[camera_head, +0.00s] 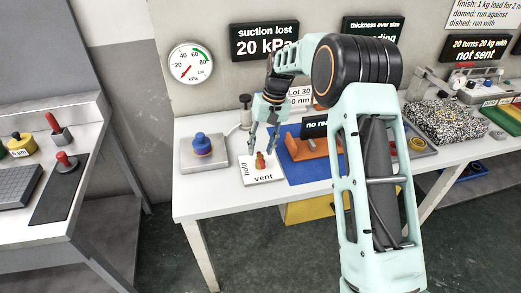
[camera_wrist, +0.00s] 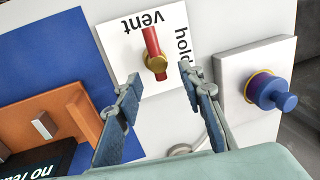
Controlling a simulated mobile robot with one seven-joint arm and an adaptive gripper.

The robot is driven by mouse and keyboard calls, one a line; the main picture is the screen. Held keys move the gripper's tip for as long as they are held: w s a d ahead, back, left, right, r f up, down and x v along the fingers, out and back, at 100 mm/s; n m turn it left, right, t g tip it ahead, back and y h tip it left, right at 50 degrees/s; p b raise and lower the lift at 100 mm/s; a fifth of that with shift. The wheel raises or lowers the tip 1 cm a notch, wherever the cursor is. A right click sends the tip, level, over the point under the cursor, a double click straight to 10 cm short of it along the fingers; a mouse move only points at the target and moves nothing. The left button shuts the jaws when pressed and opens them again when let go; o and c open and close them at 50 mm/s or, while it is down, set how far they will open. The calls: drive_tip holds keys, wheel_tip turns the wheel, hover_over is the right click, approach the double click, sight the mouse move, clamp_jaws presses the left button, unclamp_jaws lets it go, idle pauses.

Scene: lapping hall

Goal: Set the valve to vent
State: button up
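The valve (camera_head: 260,161) has a red lever on a brass hub and sits on a white plate (camera_head: 275,178) marked "vent" and "hold". In the wrist view the valve (camera_wrist: 152,42) shows with the long end of its lever pointing at the word "vent"; "hold" is off to the right. My gripper (camera_head: 262,150) is over the plate, its fingers pointing down towards the valve. In the wrist view my gripper (camera_wrist: 160,79) is open, with one finger to each side below the hub. Nothing is between the fingertips, and no contact with the lever shows.
A blue knob on a grey block (camera_head: 201,147) stands left of the plate. A blue mat (camera_head: 300,172) with an orange holder (camera_head: 305,147) lies to the right. A dial gauge (camera_head: 190,64) and a sign reading "suction lost 20 kPa" (camera_head: 265,40) are on the wall.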

wheel_tip(320, 180, up, 10)
drive_tip(key=d, duration=0.2)
drive_tip(key=shift+w+r, duration=0.15)
drive_tip(key=shift+w, duration=0.1)
